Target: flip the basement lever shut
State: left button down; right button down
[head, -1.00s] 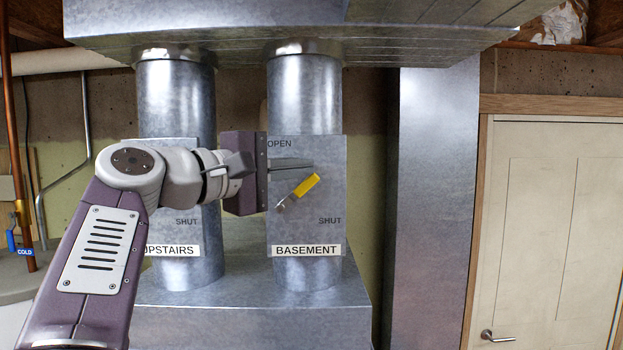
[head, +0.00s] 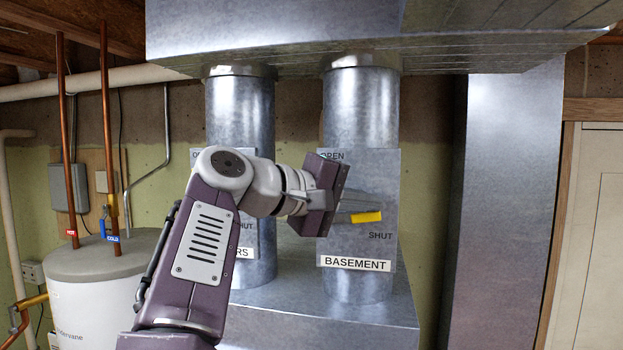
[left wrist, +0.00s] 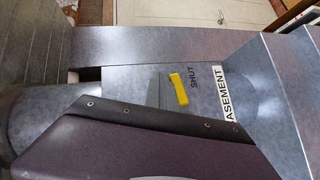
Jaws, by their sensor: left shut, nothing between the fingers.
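The basement lever has a yellow handle (head: 366,217) on the metal plate of the right-hand duct, above the BASEMENT label (head: 356,263). The handle lies nearly level and points right, just above the word SHUT (head: 380,236). Its pivot end is hidden behind my left gripper. My left gripper (head: 362,201) is shut and empty, its fingers just above the handle. In the left wrist view the yellow handle (left wrist: 179,88) is right beside the fingers (left wrist: 153,90); I cannot tell whether they touch. My right gripper is not in view.
The upstairs duct (head: 240,110) stands to the left, partly behind my left arm. A white water heater (head: 95,290) with copper pipes is at far left. A wide metal duct (head: 505,190) and a pale door (head: 600,240) are at right.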

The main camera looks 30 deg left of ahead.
pick_arm(q)
jog(key=shift+d+f+m+g+y+p, duration=0.25)
jog(key=shift+f+m+g+y+p, duration=0.05)
jog(key=shift+f+p, duration=0.05)
jog(key=shift+s+a, duration=0.1)
jog(key=shift+a, duration=0.05)
dwell(0.4)
jog(key=v, duration=0.9)
